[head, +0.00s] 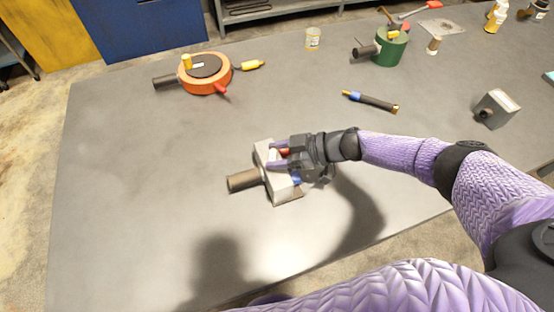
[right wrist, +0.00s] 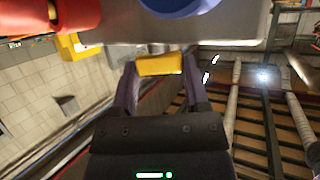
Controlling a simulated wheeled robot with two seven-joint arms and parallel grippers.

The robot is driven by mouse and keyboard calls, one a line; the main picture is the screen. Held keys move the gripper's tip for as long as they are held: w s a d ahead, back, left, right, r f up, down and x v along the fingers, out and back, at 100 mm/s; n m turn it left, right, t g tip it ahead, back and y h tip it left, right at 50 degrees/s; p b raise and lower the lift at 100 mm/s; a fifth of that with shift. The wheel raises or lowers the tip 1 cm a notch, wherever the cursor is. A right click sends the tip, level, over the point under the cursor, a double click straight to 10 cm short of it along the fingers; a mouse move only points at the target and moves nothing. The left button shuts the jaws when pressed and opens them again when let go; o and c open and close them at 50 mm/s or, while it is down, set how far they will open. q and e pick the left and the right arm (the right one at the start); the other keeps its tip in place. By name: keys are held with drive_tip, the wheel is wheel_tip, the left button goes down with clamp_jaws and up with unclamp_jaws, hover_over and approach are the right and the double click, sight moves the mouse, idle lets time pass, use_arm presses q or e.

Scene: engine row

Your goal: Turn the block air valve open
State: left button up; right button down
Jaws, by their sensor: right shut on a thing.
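A pale grey block (head: 264,157) lies on the grey table, with a dark stub (head: 244,180) pointing left. It has a red part (head: 283,152) and a blue part (head: 296,180). My right gripper (head: 278,154) reaches it from the right. In the right wrist view, the gripper (right wrist: 159,72) is shut on a small yellow handle (right wrist: 159,64) beside the block's edge (right wrist: 225,28). The red part (right wrist: 77,15) and blue part (right wrist: 180,5) show above it. The yellow handle is hidden in the head view. My left gripper is not in view.
On the table (head: 130,190) are an orange round device (head: 205,85) at the upper left, a green cylinder (head: 389,50) at the upper right, a dark tool with a blue band (head: 371,101) and a small grey box (head: 495,108). The table's left side is clear.

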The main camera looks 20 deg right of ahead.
drive_tip(key=n+g+b, duration=0.2)
drive_tip(key=b, duration=0.1)
drive_tip(key=n+g+y+b, duration=0.1)
drive_tip(key=g+b, duration=0.1)
drive_tip(key=shift+w+f+n, duration=0.2)
drive_tip(key=shift+f+n, duration=0.1)
drive_tip(key=shift+n, duration=0.1)
drive_tip(key=shift+r+n+g+b, duration=0.15)
drive_tip(key=shift+n+g+b, duration=0.45)
drive_tip(key=shift+g+b, duration=0.25)
drive_tip(key=shift+r, duration=0.1)
drive_tip(key=shift+c, duration=0.4)
unclamp_jaws()
drive_tip(key=shift+d, duration=0.1)
drive_tip(key=b+v, duration=0.2)
drive_tip(key=v, duration=0.7)
drive_tip(key=shift+d, duration=0.4)
